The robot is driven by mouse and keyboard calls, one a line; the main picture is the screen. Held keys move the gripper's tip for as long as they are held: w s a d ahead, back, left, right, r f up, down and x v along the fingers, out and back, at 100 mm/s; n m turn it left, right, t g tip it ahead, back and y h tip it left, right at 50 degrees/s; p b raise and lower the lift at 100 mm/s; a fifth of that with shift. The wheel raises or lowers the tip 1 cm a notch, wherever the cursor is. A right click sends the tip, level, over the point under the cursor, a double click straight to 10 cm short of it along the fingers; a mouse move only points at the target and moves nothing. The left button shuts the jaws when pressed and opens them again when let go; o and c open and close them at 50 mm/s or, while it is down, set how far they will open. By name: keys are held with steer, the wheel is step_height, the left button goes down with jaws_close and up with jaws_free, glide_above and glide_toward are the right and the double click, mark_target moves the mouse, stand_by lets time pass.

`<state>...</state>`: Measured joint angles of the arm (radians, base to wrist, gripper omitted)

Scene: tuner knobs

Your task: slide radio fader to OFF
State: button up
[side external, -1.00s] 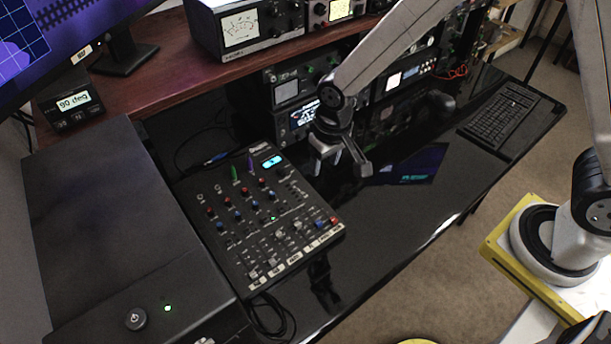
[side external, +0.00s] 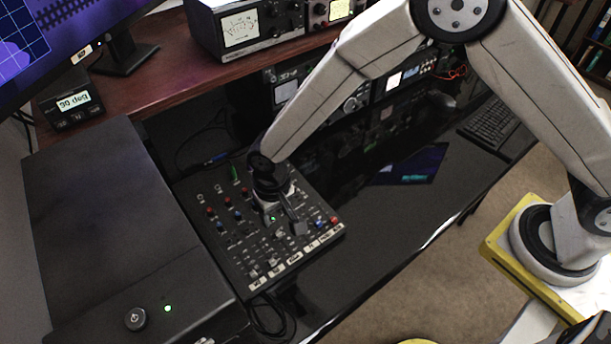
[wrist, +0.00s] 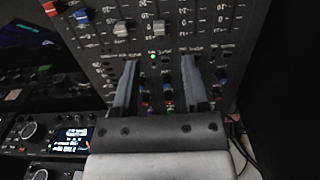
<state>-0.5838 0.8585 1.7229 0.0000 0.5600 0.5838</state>
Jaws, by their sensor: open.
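The black mixer panel (side external: 232,262) lies on the desk with knobs, faders and small labels. Its fader caps include a grey one (wrist: 158,27), another grey one (wrist: 120,28), a blue one (wrist: 83,15) and a red one (wrist: 50,8). I cannot read which fader is the radio one, nor find its OFF mark. My gripper (side external: 285,221) hangs over the panel's right-middle part and hides some controls. In the wrist view my gripper (wrist: 160,65) is open, its fingers apart on either side of a green light, with the grey caps beyond the fingertips. Nothing is held.
A large black box (side external: 100,220) stands left of the mixer. Rack radios (side external: 285,90) stand behind, below a wooden shelf (side external: 180,65). A cable (side external: 268,315) lies at the mixer's near edge. The glossy desk right of the mixer is mostly clear.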

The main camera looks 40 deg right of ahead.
mark_target(279, 234)
steer(key=shift+f, duration=3.65)
jaws_close()
